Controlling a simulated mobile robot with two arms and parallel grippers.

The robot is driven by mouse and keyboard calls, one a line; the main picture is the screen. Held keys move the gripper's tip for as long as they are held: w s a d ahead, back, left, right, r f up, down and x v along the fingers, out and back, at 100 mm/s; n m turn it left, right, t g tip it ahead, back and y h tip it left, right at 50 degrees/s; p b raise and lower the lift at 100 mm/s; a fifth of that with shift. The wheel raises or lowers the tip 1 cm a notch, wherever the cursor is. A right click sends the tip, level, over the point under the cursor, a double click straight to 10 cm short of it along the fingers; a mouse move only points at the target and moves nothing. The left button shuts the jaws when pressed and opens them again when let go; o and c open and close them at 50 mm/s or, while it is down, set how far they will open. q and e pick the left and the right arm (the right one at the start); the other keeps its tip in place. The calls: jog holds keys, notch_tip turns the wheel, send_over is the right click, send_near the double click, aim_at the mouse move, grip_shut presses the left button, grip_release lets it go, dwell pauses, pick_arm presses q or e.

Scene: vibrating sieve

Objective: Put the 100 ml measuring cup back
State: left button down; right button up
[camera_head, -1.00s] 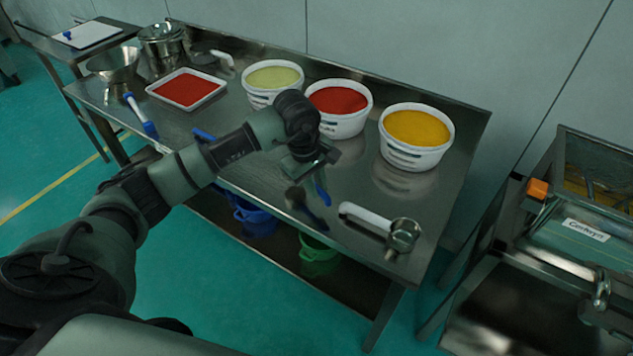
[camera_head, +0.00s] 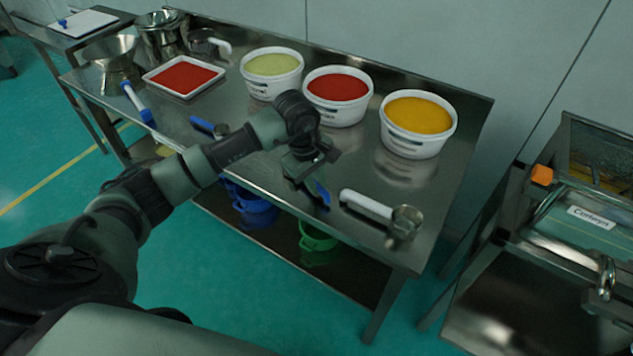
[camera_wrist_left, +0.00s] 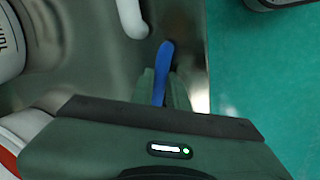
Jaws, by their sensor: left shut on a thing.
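A steel measuring cup (camera_head: 406,220) with a white handle (camera_head: 366,206) lies on the table's front right part. Another cup with a white handle (camera_head: 216,44) is at the back left, beside the pots. I cannot read a volume on either. My left gripper (camera_head: 319,177) is low at the table's front edge, left of the front cup. It is shut on a blue handle (camera_head: 322,193), which shows between its fingers in the left wrist view (camera_wrist_left: 163,75). What the handle belongs to is hidden. The front cup's white handle appears just ahead there (camera_wrist_left: 131,18). My right gripper is out of view.
Tubs of green (camera_head: 272,67), red (camera_head: 338,88) and yellow (camera_head: 418,117) powder line the table's back. A tray of red powder (camera_head: 184,77) and blue-handled tools (camera_head: 209,127) are at left. The sieve machine (camera_head: 585,220) stands right, past a gap.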

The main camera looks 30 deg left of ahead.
pick_arm(q)
jog(key=shift+f, duration=0.15)
jog(key=c, duration=0.8)
grip_release()
jog(key=shift+c, duration=0.2)
jog(key=shift+w+d+p+v, duration=0.1)
jog(key=shift+w+p+v, duration=0.15)
jog(key=shift+p+v, duration=0.65)
jog(key=shift+w+d+p+v, duration=0.1)
jog(key=shift+w+p+v, duration=0.15)
jog(key=shift+v, duration=1.25)
jog(key=shift+w+p+v, duration=0.2)
jog(key=shift+p+v, duration=0.35)
jog(key=shift+v, duration=0.65)
jog(key=shift+d, duration=0.1)
